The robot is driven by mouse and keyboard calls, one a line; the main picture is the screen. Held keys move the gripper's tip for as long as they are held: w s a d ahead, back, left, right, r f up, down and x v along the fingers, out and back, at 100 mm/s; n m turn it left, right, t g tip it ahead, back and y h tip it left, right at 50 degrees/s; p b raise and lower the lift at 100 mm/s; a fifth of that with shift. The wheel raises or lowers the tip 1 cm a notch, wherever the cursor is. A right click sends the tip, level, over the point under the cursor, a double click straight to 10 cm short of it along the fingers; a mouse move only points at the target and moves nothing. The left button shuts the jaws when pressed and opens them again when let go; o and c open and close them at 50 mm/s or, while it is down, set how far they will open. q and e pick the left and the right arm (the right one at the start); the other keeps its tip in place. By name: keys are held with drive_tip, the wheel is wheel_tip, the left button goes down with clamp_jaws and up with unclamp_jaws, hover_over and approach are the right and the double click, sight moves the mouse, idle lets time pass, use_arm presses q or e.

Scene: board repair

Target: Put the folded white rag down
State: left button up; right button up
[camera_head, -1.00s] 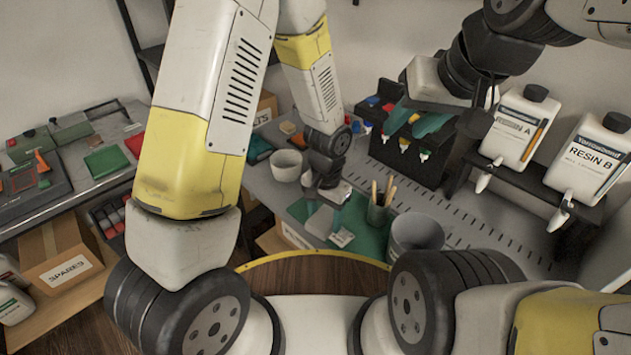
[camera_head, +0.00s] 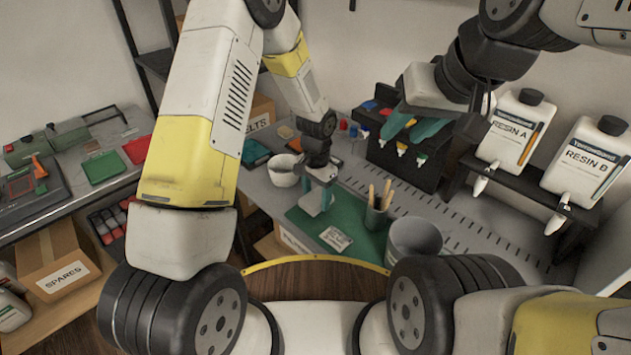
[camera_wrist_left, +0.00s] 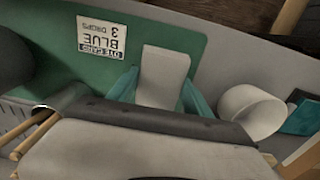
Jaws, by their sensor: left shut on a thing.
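The folded white rag (camera_wrist_left: 163,75) sits between the two teal fingers of my left gripper (camera_wrist_left: 157,92) in the left wrist view. In the head view my left gripper (camera_head: 317,200) points down over the green mat (camera_head: 352,222), and the rag is mostly hidden there. My left gripper is shut on the rag. I cannot tell whether the rag touches the mat. My right gripper (camera_head: 414,128) is open and empty, with its teal fingers apart, in front of the black rack (camera_head: 415,165).
A dye card (camera_head: 335,238) lies on the mat in front of the left gripper. A white bowl (camera_head: 284,170) stands left of it. A cup of sticks (camera_head: 376,215) and a grey bucket (camera_head: 414,240) stand to the right. Resin jugs (camera_head: 515,130) stand further right.

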sight(316, 203)
use_arm(q)
drive_tip(key=shift+w+a+f, duration=0.1)
drive_tip(key=shift+w+a, duration=0.05)
drive_tip(key=shift+w, duration=0.2)
drive_tip(key=shift+f, duration=1.7)
drive_tip(key=shift+f, duration=0.15)
drive_tip(key=o, duration=1.5)
drive_tip(key=shift+c, duration=0.2)
